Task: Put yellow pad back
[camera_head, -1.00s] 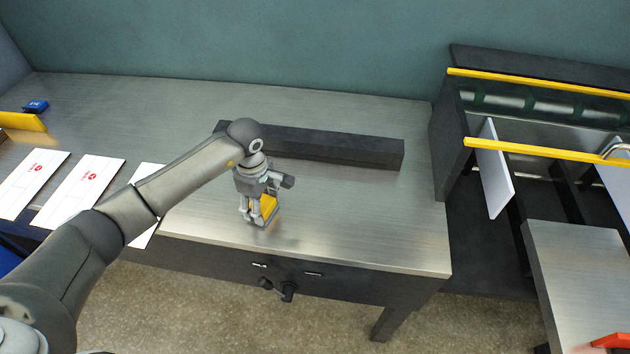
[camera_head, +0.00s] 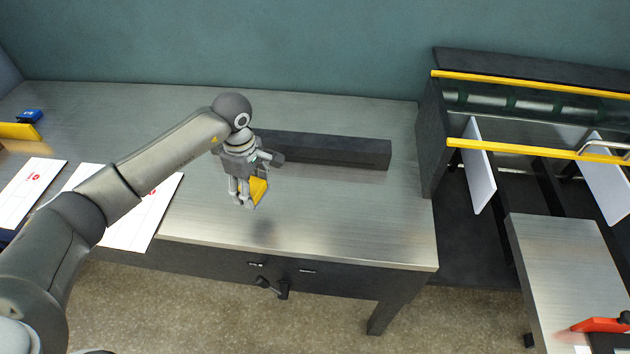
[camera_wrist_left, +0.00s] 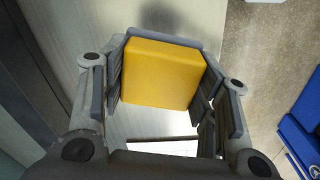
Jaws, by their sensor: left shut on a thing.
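The yellow pad (camera_head: 257,191) is a small block with a grey edge in the head view. My left gripper (camera_head: 248,196) is shut on it and holds it above the metal table (camera_head: 330,225), with a shadow on the surface below. In the left wrist view the yellow pad (camera_wrist_left: 160,73) sits between the two fingers of my left gripper (camera_wrist_left: 163,85). My right gripper is not in view.
A long dark bar (camera_head: 335,151) lies along the back of the table. White printed sheets (camera_head: 145,215) lie at the left, with a blue object (camera_head: 29,116) behind. A dark machine with yellow rails (camera_head: 530,84) stands at the right. The table's front right is clear.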

